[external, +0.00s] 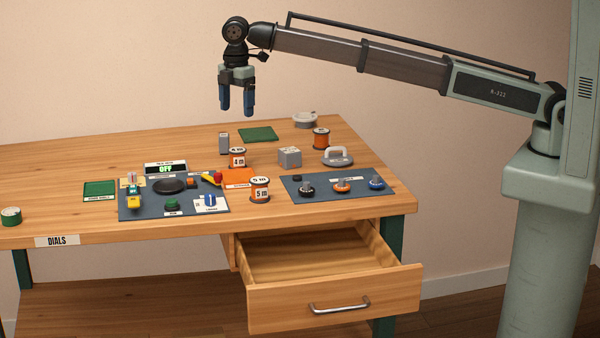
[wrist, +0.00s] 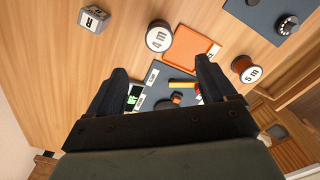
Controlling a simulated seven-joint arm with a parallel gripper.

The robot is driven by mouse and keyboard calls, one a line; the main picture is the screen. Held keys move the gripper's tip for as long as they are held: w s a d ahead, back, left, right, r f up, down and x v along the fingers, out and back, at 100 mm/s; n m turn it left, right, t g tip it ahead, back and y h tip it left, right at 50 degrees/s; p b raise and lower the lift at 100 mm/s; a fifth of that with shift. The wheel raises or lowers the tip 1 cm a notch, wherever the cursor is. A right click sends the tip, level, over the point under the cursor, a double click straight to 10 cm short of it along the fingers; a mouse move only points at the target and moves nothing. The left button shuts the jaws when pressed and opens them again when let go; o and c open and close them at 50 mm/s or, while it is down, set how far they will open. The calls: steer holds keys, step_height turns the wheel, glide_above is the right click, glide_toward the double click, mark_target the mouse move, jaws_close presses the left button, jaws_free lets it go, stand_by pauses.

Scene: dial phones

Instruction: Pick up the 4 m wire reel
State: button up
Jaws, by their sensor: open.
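The 4 m wire reel (external: 237,158) stands upright on the table, orange with a white label, at the back edge of an orange mat. In the wrist view the reel (wrist: 159,36) shows its pale top marked "4 m", beyond my fingertips. My gripper (external: 237,108) is open and empty, pointing down, well above the table and the reel. Its two dark fingers (wrist: 160,75) spread apart in the wrist view. A similar 5 m reel (external: 260,190) stands nearer the table front, and it also shows in the wrist view (wrist: 245,69).
A grey block (external: 224,141) stands close behind the 4 m reel, and a grey cube (external: 289,157) is to its right. Another orange reel (external: 321,139) stands farther right. A dial panel (external: 150,206) lies front left. The drawer (external: 330,285) below is open.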

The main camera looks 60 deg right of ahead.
mark_target(237, 149)
step_height(237, 149, down, 14)
steer(key=shift+w+r, duration=0.1)
steer(key=shift+r, duration=0.05)
stand_by(0.7)
steer(key=shift+c, duration=0.5)
steer(key=c, duration=1.1)
steer(key=shift+r, duration=0.1)
